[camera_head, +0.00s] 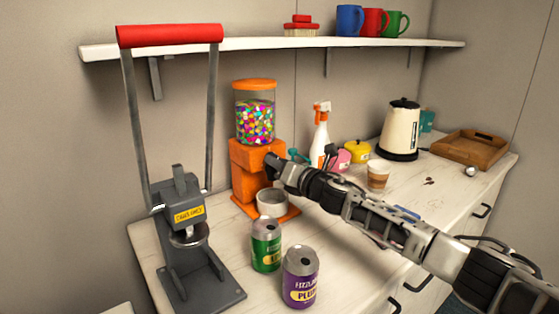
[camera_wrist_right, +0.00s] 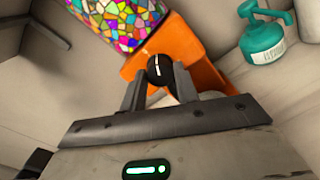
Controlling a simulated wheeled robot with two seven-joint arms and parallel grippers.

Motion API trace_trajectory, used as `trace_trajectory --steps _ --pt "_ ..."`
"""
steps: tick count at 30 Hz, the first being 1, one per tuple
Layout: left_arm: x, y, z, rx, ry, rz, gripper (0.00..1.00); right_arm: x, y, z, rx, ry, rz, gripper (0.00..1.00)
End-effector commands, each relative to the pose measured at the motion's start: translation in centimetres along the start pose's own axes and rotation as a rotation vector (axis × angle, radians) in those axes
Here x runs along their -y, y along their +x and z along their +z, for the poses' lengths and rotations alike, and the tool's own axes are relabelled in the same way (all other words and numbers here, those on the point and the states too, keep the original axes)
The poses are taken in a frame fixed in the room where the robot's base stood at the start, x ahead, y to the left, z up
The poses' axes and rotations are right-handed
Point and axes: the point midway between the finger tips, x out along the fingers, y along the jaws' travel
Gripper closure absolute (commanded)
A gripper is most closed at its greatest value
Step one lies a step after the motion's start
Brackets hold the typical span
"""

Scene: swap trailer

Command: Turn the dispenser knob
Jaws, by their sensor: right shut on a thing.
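The orange candy dispenser (camera_head: 248,165) stands on the white counter, with a clear jar of coloured candies (camera_head: 255,115) under an orange lid. Its black round knob (camera_wrist_right: 160,70) with a white mark shows in the right wrist view, between the fingers of my right gripper (camera_wrist_right: 160,88). In the head view my right gripper (camera_head: 274,165) reaches in from the right to the dispenser's front and covers the knob there. It is shut on the knob. A pale bowl (camera_head: 272,203) sits on the dispenser's base below. My left gripper is not in view.
A grey can crusher (camera_head: 185,225) with a red handle (camera_head: 170,36) stands at the left. A green can (camera_head: 266,246) and a purple can (camera_head: 300,278) stand in front. A spray bottle (camera_head: 320,135), paper cup (camera_head: 378,176), kettle (camera_head: 400,130) and wooden tray (camera_head: 470,148) are behind my right arm.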

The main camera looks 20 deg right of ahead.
Motion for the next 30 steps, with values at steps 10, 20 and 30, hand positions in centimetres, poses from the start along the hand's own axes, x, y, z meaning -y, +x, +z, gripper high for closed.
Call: trace_trajectory --steps 10,20,30 --pt "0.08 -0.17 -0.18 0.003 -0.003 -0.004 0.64 0.03 -0.01 0.02 0.000 0.091 -0.001 0.92" --pt "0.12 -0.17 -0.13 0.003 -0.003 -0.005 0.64 0.05 -0.01 0.01 0.001 0.096 -0.001 0.92" --pt "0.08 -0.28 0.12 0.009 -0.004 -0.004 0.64 0.04 -0.01 0.01 0.000 0.094 -0.001 0.47"
